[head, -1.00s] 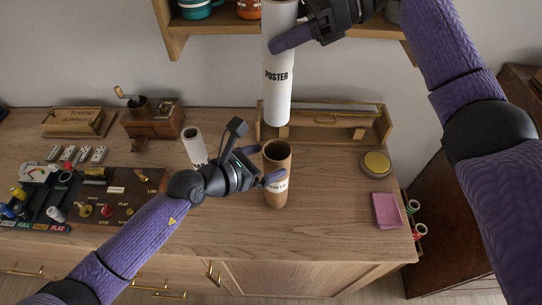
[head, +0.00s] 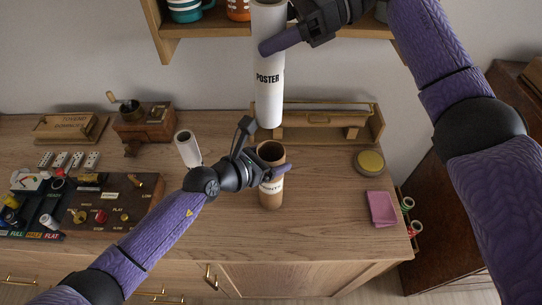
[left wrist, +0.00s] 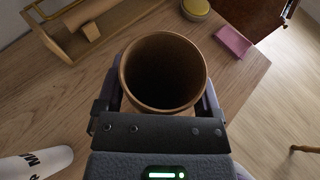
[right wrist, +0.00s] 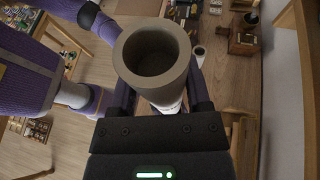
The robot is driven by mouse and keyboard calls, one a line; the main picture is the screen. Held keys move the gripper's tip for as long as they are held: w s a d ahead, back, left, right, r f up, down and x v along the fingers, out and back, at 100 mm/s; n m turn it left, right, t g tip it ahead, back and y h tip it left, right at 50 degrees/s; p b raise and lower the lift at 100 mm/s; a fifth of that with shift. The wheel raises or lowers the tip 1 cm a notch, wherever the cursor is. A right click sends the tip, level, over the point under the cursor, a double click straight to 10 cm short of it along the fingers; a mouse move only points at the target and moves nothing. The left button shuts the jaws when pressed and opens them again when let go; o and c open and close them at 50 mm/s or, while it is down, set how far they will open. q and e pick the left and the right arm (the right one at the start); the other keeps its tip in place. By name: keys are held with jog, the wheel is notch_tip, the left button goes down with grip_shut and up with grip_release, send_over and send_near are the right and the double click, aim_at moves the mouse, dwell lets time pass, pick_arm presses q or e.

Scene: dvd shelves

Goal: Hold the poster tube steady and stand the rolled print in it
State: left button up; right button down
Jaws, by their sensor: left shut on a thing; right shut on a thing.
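The brown cardboard poster tube (head: 271,195) stands upright on the wooden cabinet top, its open mouth up. My left gripper (head: 268,172) is shut around it below the rim. In the left wrist view the tube's round mouth (left wrist: 163,70) sits between the fingers and its inside looks dark and empty. The white rolled print (head: 268,100), marked POSTER, hangs upright above and slightly behind or over the tube. My right gripper (head: 285,35) is shut on its upper part. In the right wrist view the print's hollow upper end (right wrist: 153,58) shows between the fingers.
A second white roll (head: 187,148) stands left of my left gripper. A wooden rack (head: 330,125) is at the back, with a round tin (head: 369,162) and pink pad (head: 381,208) to the right. A control panel (head: 105,203) and coffee grinder (head: 146,122) are left. A shelf (head: 200,24) hangs above.

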grip_release()
jog(key=shift+d, duration=0.1)
jog(key=v, duration=0.7)
jog(key=shift+w+d+r, duration=0.1)
jog(key=shift+d, duration=0.05)
pick_arm(q)
jog(key=o, duration=1)
jog(key=shift+o, duration=0.2)
jog(key=v, duration=1.2)
